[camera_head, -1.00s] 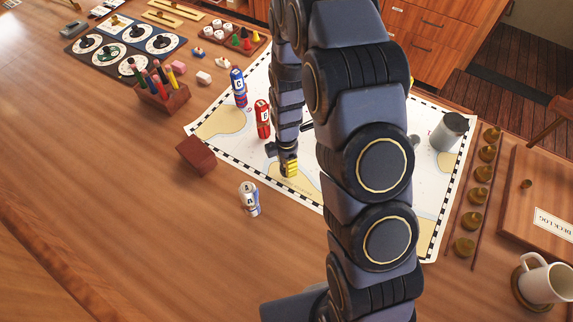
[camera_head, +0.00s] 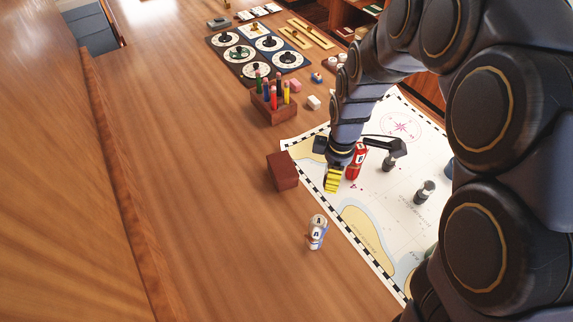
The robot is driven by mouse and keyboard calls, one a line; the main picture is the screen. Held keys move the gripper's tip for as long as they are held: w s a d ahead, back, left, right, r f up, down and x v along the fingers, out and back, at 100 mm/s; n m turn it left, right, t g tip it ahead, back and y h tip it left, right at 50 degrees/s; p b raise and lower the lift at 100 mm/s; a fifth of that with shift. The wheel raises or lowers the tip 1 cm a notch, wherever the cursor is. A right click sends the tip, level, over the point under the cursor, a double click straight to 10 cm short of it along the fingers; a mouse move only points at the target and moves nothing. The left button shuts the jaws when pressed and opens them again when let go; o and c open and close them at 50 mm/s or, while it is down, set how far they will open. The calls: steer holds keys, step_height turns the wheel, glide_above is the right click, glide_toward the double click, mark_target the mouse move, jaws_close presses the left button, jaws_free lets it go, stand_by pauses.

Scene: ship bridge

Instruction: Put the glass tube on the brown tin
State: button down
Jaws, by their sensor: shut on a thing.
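A red tube labelled B (camera_head: 356,160) stands on the chart, between the fingers of my gripper (camera_head: 362,165). The near finger has a yellow striped pad and overlaps the tube's left side; the contact itself is hard to see. A white and blue labelled tube (camera_head: 317,232) stands on the bare wood near the chart's edge. A reddish-brown block-like box (camera_head: 282,170) sits left of my gripper; I cannot tell whether it is a tin. I cannot tell for sure which tube is glass.
A pencil box (camera_head: 274,108) stands behind the brown box. Dark cylindrical pieces (camera_head: 424,191) stand on the chart (camera_head: 405,220) to the right. Dial boards (camera_head: 262,48) lie at the back. My arm covers the right side. The wood at left is clear.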

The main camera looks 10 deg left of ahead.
steer(key=s+a+r+m, duration=0.2)
steer(key=a+r, duration=0.2)
steer(key=a, duration=0.2)
glide_above(283, 165)
steer(key=f, duration=0.9)
steer(key=shift+s+d+f, duration=0.1)
steer(key=shift+s+d, duration=0.05)
steer(key=shift+s, duration=0.25)
steer(key=shift+w+f, duration=0.35)
steer(key=shift+f, duration=0.2)
step_height(283, 165, down, 3)
steer(key=shift+f, duration=0.1)
steer(key=c, duration=0.8)
jaws_free()
